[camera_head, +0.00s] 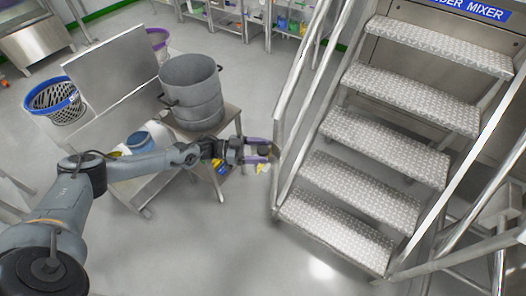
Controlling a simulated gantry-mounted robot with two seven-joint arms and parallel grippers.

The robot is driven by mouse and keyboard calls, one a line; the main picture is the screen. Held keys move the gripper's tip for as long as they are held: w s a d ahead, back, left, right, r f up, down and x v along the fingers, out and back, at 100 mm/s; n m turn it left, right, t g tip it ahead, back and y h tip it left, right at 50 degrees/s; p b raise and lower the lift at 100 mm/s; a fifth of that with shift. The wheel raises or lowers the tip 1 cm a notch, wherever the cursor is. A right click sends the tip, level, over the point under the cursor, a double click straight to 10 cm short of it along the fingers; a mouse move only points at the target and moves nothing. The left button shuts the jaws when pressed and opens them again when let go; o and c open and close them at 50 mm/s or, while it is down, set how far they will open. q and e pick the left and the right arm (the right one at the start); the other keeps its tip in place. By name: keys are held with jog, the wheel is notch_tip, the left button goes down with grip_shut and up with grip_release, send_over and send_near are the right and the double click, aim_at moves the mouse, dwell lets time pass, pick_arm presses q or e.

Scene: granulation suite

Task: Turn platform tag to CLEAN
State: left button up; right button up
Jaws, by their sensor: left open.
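My left gripper (270,150) is open, with its purple fingers pointing right towards the near handrail of the stepped platform (381,147). The fingertips are at or very near the lower part of this handrail (298,103). I cannot tell whether they touch it. Something small and dark shows between the fingers, too small to identify. I cannot make out the platform tag or its wording. A small yellow and white patch shows just below the fingers, too small to identify. My right gripper is not in view.
A steel cart (233,124) with a large grey drum (191,92) stands beside my left arm. A blue-rimmed basket (56,102) is at the left. Shelves with bottles (293,22) stand at the back. A blue mixer sign (470,8) hangs above the steps. Floor in front is clear.

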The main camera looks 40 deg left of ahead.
pick_arm(q)
jog(key=shift+w+d, duration=0.4)
jog(key=shift+d, duration=0.1)
jog(key=shift+c, duration=0.3)
